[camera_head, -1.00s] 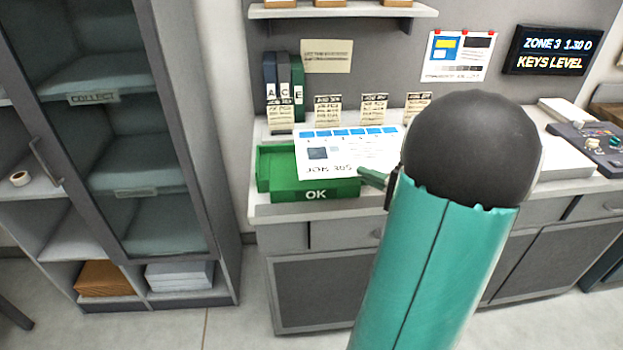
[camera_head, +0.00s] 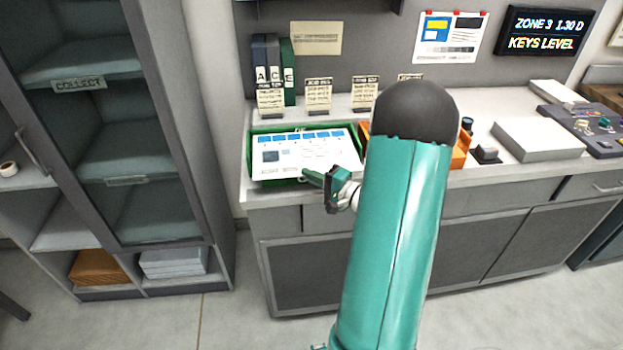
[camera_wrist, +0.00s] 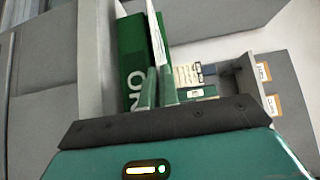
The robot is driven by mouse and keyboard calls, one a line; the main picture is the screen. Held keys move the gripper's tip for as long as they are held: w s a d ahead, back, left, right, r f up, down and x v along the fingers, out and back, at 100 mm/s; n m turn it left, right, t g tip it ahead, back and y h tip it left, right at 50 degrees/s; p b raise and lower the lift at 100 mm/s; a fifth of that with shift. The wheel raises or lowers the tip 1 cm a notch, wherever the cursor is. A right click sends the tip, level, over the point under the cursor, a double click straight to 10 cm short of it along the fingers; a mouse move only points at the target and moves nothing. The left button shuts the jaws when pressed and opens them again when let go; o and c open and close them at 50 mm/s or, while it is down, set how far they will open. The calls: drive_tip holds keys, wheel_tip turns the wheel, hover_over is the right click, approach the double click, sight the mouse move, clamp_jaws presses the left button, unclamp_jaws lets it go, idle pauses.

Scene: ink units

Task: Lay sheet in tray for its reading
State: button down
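The sheet (camera_head: 285,155), white with a row of blue boxes, lies over the green tray (camera_head: 251,170) on the counter and covers most of its opening. Whether it rests on the tray's floor or rim I cannot tell. My gripper (camera_head: 313,178) is at the sheet's front edge, above the tray's front wall. In the wrist view the two green fingers (camera_wrist: 158,85) are close together with a narrow gap. The sheet (camera_wrist: 157,35) shows nearly edge-on at their tips, beside the lettered tray front (camera_wrist: 133,65). Whether the fingers still pinch it is unclear.
Several label cards (camera_head: 318,95) and binders (camera_head: 272,70) stand behind the tray. An orange holder (camera_head: 459,152) is partly hidden behind my arm. A white paper stack (camera_head: 540,138) and a control panel (camera_head: 590,120) are further right. A glass cabinet (camera_head: 110,130) stands left.

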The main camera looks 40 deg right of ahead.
drive_tip(key=shift+f, duration=0.4)
drive_tip(key=shift+s+f, duration=0.1)
drive_tip(key=c, duration=1.7)
unclamp_jaws()
drive_tip(key=shift+f, duration=0.1)
drive_tip(key=shift+o, duration=0.3)
